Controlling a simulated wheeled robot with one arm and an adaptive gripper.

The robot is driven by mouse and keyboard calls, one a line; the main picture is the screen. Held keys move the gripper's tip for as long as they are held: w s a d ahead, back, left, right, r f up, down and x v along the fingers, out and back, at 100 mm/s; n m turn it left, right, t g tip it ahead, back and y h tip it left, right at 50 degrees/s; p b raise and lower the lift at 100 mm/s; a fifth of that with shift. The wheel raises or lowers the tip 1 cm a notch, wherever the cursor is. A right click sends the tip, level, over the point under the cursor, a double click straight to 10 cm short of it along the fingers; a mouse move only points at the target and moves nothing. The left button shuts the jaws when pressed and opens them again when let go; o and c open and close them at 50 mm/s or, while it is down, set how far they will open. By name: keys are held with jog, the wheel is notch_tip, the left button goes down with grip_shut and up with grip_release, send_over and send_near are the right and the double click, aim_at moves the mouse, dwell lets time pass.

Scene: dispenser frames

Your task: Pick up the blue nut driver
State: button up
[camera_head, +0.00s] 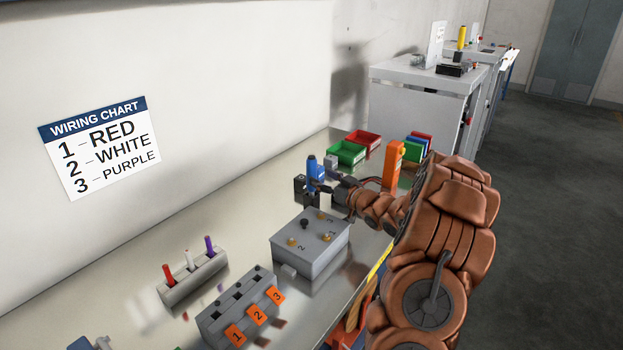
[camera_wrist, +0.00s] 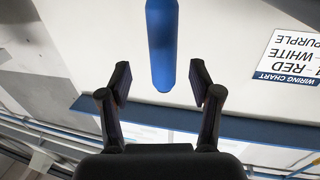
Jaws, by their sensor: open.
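The blue nut driver (camera_head: 312,172) stands upright near the back of the bench in the head view, beside a dark block. In the wrist view its blue handle (camera_wrist: 162,45) comes down from the top edge and ends between my two fingers. My gripper (camera_wrist: 160,84) is open, with one black finger on each side of the handle and a visible gap on both sides. In the head view my gripper (camera_head: 321,187) is at the driver, reaching in from the right. The driver's lower part is partly hidden in the head view.
A grey box with numbered knobs (camera_head: 311,243) stands just in front of my gripper. An orange post (camera_head: 392,165), a green bin (camera_head: 346,153) and a red bin (camera_head: 364,141) stand close behind. A rack of red, white and purple pieces (camera_head: 193,277) is at the left.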

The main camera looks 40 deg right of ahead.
aim_at(315, 176)
jog(key=shift+w+a+f+p, duration=0.15)
jog(key=shift+w+p, duration=0.2)
jog(key=shift+w, duration=0.55)
jog(key=shift+w+a+p, duration=0.2)
jog(key=shift+w+p, duration=0.2)
jog(key=shift+w, duration=0.45)
jog(key=shift+w+a+f+p, duration=0.15)
jog(key=shift+w+p, duration=0.2)
jog(key=shift+w, duration=0.55)
jog(key=shift+c, duration=0.2)
grip_shut()
jog(key=shift+r, duration=0.1)
